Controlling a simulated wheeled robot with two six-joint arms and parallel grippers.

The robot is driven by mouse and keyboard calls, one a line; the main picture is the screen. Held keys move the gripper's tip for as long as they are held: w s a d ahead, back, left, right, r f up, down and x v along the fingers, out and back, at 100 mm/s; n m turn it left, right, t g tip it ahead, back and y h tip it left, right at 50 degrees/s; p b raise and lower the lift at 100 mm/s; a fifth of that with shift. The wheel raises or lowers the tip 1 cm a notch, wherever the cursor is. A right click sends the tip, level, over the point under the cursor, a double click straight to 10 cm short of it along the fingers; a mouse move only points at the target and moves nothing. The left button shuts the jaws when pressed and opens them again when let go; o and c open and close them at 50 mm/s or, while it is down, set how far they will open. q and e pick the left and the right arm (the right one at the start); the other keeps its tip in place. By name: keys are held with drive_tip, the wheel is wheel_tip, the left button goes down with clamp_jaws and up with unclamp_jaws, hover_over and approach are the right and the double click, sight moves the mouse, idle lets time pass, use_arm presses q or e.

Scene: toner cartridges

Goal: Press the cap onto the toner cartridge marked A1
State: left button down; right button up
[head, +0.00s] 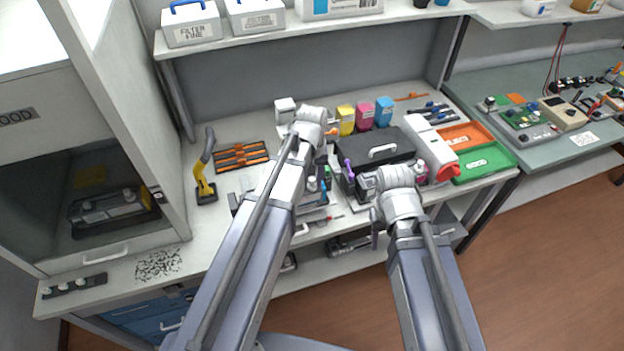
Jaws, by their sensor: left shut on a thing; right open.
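My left gripper (322,153) is low over the middle of the bench. Its fingers are shut, but the arm hides most of what is between them; a small orange bit (333,131) shows beside it. My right gripper (374,218) is open near the bench's front edge, right of the left one. Several black and orange bars (240,155) lie at the left of the bench. Yellow (346,120), magenta (365,116) and cyan (384,112) containers stand at the back. I cannot read an A1 mark or tell the cap apart; my arms hide part of the bench.
A black case (378,150) with a pale handle stands behind my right gripper. An orange tray (466,136) and a green tray (484,163) are at the right. A yellow and black tool (204,182) stands at the left. Dark specks (159,265) cover the left front of the bench.

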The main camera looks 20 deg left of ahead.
use_arm(q)
drive_tip(key=shift+c, duration=1)
unclamp_jaws()
drive_tip(key=shift+r, duration=0.15)
drive_tip(key=shift+r+p, duration=3.4)
drive_tip(key=shift+p, duration=0.15)
drive_tip(key=shift+c, duration=0.2)
